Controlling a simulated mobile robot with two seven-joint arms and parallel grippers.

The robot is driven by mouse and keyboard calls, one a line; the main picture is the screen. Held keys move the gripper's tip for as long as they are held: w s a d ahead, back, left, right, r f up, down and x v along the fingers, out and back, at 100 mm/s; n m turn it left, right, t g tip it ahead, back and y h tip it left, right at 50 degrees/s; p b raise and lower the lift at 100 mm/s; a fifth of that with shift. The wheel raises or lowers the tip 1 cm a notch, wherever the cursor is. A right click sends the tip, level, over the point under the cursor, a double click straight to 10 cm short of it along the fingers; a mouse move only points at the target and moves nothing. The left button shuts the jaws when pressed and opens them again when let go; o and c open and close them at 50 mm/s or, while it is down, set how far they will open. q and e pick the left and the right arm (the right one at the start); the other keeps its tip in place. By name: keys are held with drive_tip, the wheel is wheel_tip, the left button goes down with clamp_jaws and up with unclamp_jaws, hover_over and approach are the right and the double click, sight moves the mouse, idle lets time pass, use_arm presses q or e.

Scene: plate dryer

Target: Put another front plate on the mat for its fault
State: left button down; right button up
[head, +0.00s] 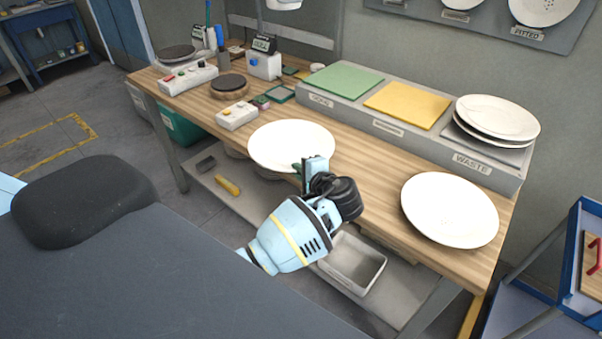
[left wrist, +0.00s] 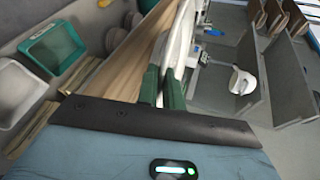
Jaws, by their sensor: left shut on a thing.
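My left gripper (head: 304,169) is shut on the near rim of a white plate (head: 290,144) and holds it above the front edge of the bench. In the left wrist view its green fingers (left wrist: 162,88) pinch the plate (left wrist: 182,42), seen edge-on. Another white plate (head: 450,212) lies at the bench's right end. A green mat (head: 342,79) and a yellow mat (head: 407,105) lie on the raised grey shelf. White plates (head: 498,117) are stacked on its WASTE section; the top one seems to bear a thin line. My right gripper is out of view.
The wooden bench (head: 375,185) is bare between the two nearer plates. Switch boxes (head: 237,115) and a round dark-topped stand (head: 229,86) occupy its left part. A grey tray (head: 353,262) is on the lower shelf. A wall board with sample plates (head: 543,10) hangs behind.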

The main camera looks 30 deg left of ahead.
use_arm(q)
drive_tip(key=shift+s+d+r, duration=0.1)
drive_tip(key=shift+s+r, duration=0.05)
drive_tip(key=shift+r, duration=0.05)
idle(0.3)
